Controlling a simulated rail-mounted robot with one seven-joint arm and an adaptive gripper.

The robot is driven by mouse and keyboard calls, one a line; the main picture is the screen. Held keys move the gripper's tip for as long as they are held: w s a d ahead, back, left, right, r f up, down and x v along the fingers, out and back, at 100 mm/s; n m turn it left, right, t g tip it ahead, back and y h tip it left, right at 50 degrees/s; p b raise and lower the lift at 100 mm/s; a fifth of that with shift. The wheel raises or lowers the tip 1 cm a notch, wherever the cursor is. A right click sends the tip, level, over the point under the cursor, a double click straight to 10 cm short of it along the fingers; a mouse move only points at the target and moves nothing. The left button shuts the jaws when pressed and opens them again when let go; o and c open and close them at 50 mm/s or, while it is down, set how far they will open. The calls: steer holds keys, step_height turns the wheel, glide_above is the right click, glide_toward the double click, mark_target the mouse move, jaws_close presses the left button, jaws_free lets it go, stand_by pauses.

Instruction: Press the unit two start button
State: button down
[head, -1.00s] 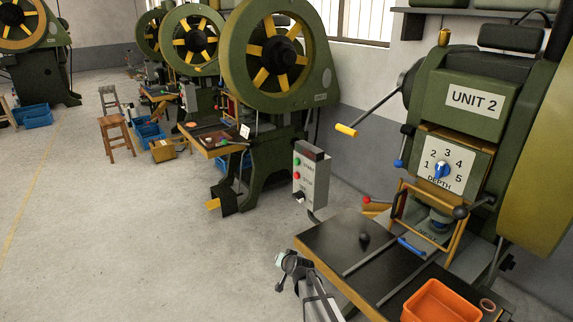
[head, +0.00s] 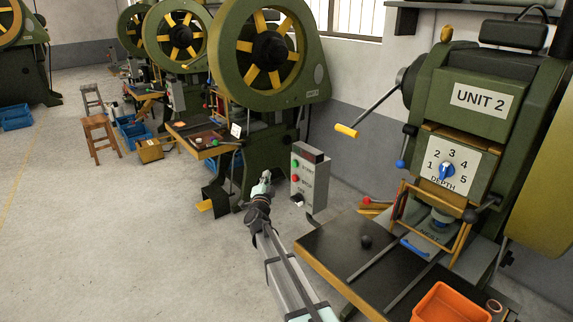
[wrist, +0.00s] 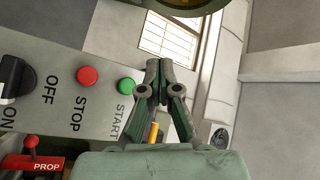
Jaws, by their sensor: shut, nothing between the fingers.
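A grey control box (head: 312,183) stands left of the press labelled UNIT 2 (head: 479,97). Its face carries a green START button (head: 295,163), a red STOP button (head: 295,178) and a black ON/OFF knob (head: 298,199). My gripper (head: 265,177) is shut and empty, left of the box at about button height in the head view. In the wrist view the closed fingers (wrist: 158,68) point ahead just right of the green START button (wrist: 126,86), apparently not touching it. The red STOP button (wrist: 88,76) and the knob (wrist: 14,79) lie further left.
The UNIT 2 table (head: 340,246) with an orange bin (head: 449,305) is right of my arm. A lever with a yellow grip (head: 346,131) sticks out above. A red PROP handle (wrist: 36,163) shows in the wrist view. Another green press (head: 262,100) stands behind the box; floor at left is open.

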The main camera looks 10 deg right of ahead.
mark_target(295, 164)
steer(key=shift+s+d+r+m+h, duration=0.3)
steer(key=shift+d+r+h, duration=0.1)
steer(key=shift+d, duration=0.15)
steer(key=shift+d, duration=0.1)
steer(key=w+d+b, duration=0.2)
steer(key=w+d, duration=0.2)
steer(key=d, duration=0.3)
steer(key=shift+d+b, duration=0.25)
steer(key=shift+b, duration=0.1)
steer(key=shift+w+d+f, duration=0.1)
steer(key=shift+w+d, duration=0.05)
stand_by(1.2)
steer(key=shift+w+d, duration=0.1)
steer(key=shift+d, duration=0.15)
